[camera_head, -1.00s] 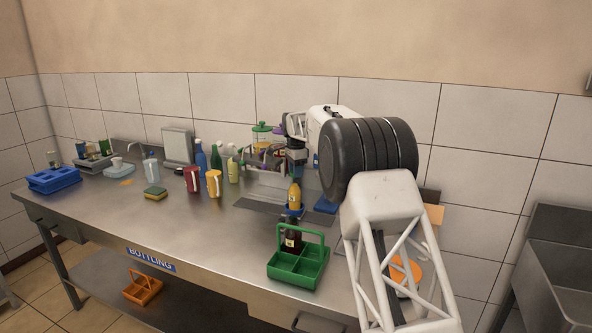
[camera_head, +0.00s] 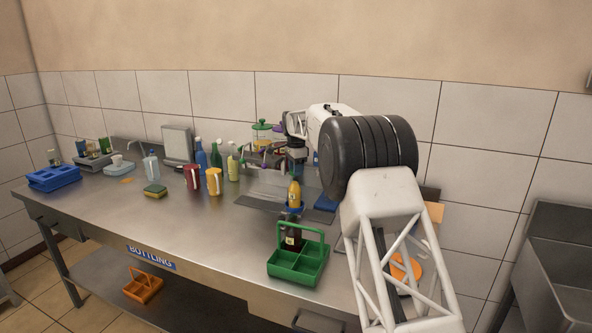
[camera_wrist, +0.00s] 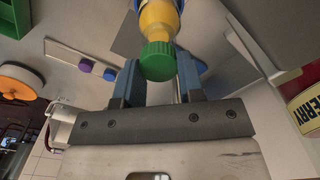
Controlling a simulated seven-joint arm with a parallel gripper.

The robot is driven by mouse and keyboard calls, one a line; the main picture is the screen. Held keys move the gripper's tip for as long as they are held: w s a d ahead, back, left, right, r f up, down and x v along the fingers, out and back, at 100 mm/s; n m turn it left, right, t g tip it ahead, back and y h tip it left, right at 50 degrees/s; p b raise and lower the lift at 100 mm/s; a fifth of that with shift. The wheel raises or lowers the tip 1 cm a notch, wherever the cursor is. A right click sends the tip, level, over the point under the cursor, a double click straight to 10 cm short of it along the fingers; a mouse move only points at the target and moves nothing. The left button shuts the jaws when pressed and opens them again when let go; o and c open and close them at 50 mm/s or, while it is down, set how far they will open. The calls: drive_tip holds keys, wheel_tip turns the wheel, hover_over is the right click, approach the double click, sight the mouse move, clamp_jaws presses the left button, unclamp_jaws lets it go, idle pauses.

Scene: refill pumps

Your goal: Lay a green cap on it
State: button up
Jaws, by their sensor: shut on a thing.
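In the wrist view a green cap (camera_wrist: 157,61) sits at the mouth of a yellow bottle (camera_wrist: 160,20), between the two blue fingers of my gripper (camera_wrist: 159,80). The gripper is shut on the cap. The cap touches or nearly touches the bottle neck; I cannot tell whether it is seated. In the head view the yellow bottle (camera_head: 294,194) stands upright on the bench, with something blue around its base. My gripper is directly above it, and the cap is not distinguishable there.
A green carrier (camera_head: 298,267) with a dark bottle (camera_head: 293,239) stands in front. The wrist view shows a purple cap (camera_wrist: 85,66) and a blue cap (camera_wrist: 110,74). The left-middle bench is clear.

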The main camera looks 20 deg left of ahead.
drive_tip(key=shift+f, duration=0.1)
idle(0.3)
drive_tip(key=o, duration=0.8)
drive_tip(key=shift+r, duration=3.5)
drive_tip(key=shift+r, duration=0.1)
